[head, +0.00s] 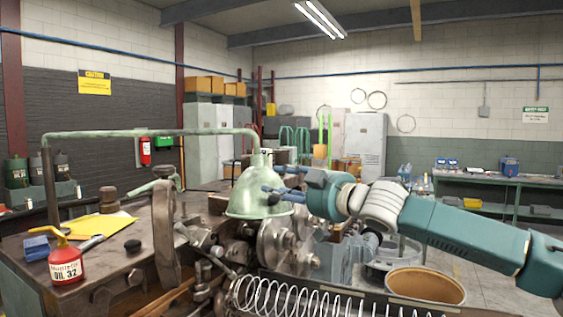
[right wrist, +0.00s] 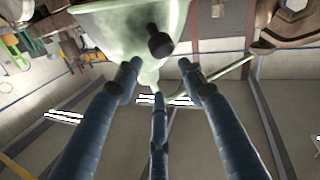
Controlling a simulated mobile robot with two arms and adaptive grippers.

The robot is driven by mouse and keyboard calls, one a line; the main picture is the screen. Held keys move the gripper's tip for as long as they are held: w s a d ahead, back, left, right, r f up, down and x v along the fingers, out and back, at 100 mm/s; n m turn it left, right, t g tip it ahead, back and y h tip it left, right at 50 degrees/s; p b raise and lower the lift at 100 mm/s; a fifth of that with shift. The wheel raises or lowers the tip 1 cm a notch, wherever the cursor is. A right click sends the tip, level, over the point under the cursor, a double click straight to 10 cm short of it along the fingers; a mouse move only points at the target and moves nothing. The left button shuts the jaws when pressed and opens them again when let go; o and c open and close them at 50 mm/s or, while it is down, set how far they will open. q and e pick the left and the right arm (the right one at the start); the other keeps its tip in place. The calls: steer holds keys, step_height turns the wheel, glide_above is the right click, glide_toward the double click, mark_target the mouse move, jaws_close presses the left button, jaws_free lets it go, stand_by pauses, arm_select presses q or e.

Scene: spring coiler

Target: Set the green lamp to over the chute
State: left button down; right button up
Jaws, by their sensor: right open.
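The green lamp (head: 260,192) hangs shade-down from a bent green pipe arm (head: 150,133) over the coiler's metal rollers (head: 275,243). My right gripper (head: 272,192) comes in from the right at the lamp's shade, fingers pointing left. In the right wrist view the lamp shade (right wrist: 125,30) with a dark knob (right wrist: 160,42) lies just beyond the blue fingers (right wrist: 158,88), which are spread apart. I cannot tell whether a finger touches the shade. My left gripper is not in view. I cannot make out the chute for certain.
A red oil can (head: 66,262), a blue block (head: 37,248) and a yellow sheet (head: 98,228) lie on the bench at left. A long coiled spring (head: 320,300) runs along the front. A brown-rimmed drum (head: 425,286) stands at the lower right.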

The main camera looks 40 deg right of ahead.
step_height(320, 180, up, 6)
steer(key=shift+r, duration=0.15)
stand_by(0.5)
